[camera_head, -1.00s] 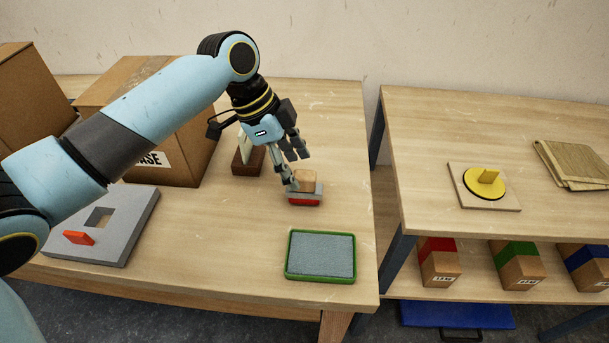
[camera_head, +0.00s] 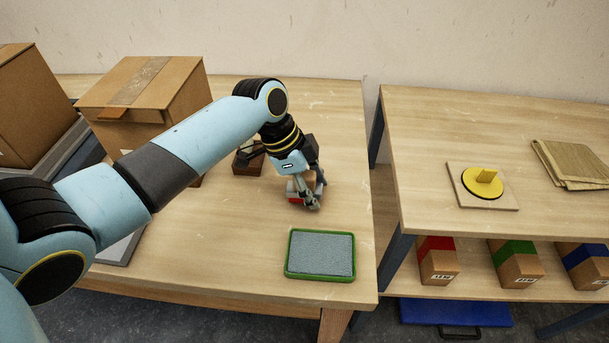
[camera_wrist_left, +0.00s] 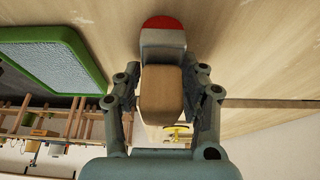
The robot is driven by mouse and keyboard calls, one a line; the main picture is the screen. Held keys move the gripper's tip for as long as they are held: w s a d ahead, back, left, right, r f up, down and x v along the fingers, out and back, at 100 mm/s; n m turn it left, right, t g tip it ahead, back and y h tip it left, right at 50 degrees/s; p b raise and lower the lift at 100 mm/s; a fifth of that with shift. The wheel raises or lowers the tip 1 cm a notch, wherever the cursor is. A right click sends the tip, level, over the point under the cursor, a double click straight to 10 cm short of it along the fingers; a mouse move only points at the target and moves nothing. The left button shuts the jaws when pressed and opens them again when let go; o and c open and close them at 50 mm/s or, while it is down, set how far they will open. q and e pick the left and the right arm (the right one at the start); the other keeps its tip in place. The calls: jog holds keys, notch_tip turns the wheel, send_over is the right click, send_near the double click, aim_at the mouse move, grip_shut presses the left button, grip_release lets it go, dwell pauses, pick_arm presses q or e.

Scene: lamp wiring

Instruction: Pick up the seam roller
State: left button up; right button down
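A small item with a wooden block on a grey body with a red end (camera_head: 295,198) lies on the left table; I take it for the seam roller. In the left wrist view its wooden block (camera_wrist_left: 160,92) is in the middle, with the grey part and red end above. My left gripper (camera_head: 314,198) is down around it, one finger on each side. In the left wrist view the gripper (camera_wrist_left: 166,72) looks open, with narrow gaps beside the item. The fingers partly hide it in the head view. My right gripper is not in view.
A green-rimmed tray with a grey pad (camera_head: 320,277) lies in front. A second bench to the right holds a yellow disc (camera_head: 482,182) on a board.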

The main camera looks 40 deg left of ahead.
aim_at(312, 173)
pick_arm(q)
grip_shut()
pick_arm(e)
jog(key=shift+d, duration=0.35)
pick_arm(q)
jog(key=shift+r, duration=0.25)
notch_tip(312, 173, up, 4)
jog(key=shift+w+f, duration=0.1)
jog(key=shift+f, duration=0.15)
jog(key=s+d+r, duration=0.2)
jog(key=d+r, duration=0.1)
jog(key=d, duration=0.2)
jog(key=s+d+r+b, duration=0.1)
jog(key=s+d+r, duration=0.1)
jog(key=d+r, duration=0.2)
jog(key=shift+s+d, duration=0.25)
jog(key=shift+d, duration=0.65)
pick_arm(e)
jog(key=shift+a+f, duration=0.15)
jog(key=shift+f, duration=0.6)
